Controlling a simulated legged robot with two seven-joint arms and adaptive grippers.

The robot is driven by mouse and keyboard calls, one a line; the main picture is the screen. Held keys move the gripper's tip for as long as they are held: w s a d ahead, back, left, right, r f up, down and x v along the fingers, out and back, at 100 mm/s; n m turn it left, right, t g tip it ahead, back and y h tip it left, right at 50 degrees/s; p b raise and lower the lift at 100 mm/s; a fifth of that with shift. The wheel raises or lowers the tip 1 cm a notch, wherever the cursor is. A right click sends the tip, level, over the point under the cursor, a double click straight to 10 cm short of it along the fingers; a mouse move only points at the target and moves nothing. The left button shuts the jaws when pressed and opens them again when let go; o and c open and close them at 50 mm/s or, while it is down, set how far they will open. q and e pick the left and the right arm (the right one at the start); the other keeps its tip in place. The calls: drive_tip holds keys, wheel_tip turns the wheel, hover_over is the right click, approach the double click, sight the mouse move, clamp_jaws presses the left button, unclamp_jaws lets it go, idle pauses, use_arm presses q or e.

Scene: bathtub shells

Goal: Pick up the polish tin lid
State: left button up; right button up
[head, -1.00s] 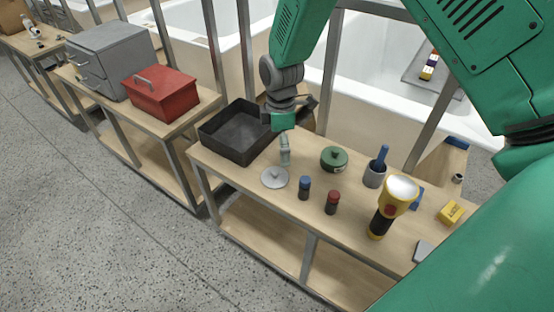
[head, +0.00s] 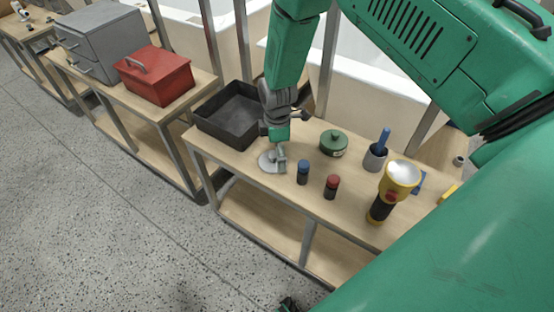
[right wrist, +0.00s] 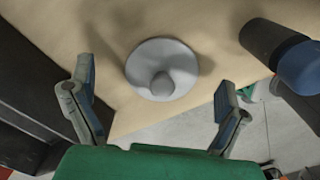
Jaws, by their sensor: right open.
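A grey round lid with a small knob, which I take as the polish tin lid (head: 266,164), lies flat on the near shelf table, left of two small jars. In the right wrist view the lid (right wrist: 180,62) lies between and slightly beyond my fingers, knob toward me. My right gripper (head: 279,152) is over the lid's right part in the head view, hiding some of it. In the right wrist view my right gripper (right wrist: 153,88) is open and empty, one finger on each side of the lid, with gaps. I cannot tell its exact height.
A black tray (head: 228,118) stands left of the lid. A blue-capped jar (head: 303,172) and red-capped jar (head: 331,187) stand to its right. A green lidded pot (head: 333,143), a grey cup (head: 375,158) and a yellow torch (head: 390,190) stand farther right.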

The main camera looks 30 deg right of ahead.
sight(269, 158)
drive_tip(key=shift+w+a+f, duration=0.1)
drive_tip(key=shift+a+f, duration=0.75)
drive_tip(key=shift+a, duration=0.3)
drive_tip(key=shift+a+r, duration=0.15)
drive_tip(key=shift+a, duration=0.1)
drive_tip(key=shift+d, duration=0.3)
drive_tip(key=c, duration=0.7)
drive_tip(key=shift+d, duration=0.35)
drive_tip(key=c, duration=0.7)
drive_tip(key=shift+s+d+f, duration=0.2)
drive_tip(key=shift+d+f, duration=0.05)
drive_tip(key=shift+d, duration=0.1)
drive_tip(key=c, duration=0.7)
clamp_jaws()
drive_tip(key=shift+s+a+f, duration=0.1)
drive_tip(key=shift+a, duration=0.35)
use_arm(q)
drive_tip(key=shift+a+f, duration=0.2)
drive_tip(key=shift+a, duration=0.3)
drive_tip(key=shift+a+f, duration=0.15)
drive_tip(key=shift+a, duration=0.35)
use_arm(e)
drive_tip(key=shift+a+r, duration=0.2)
drive_tip(key=shift+a, duration=0.05)
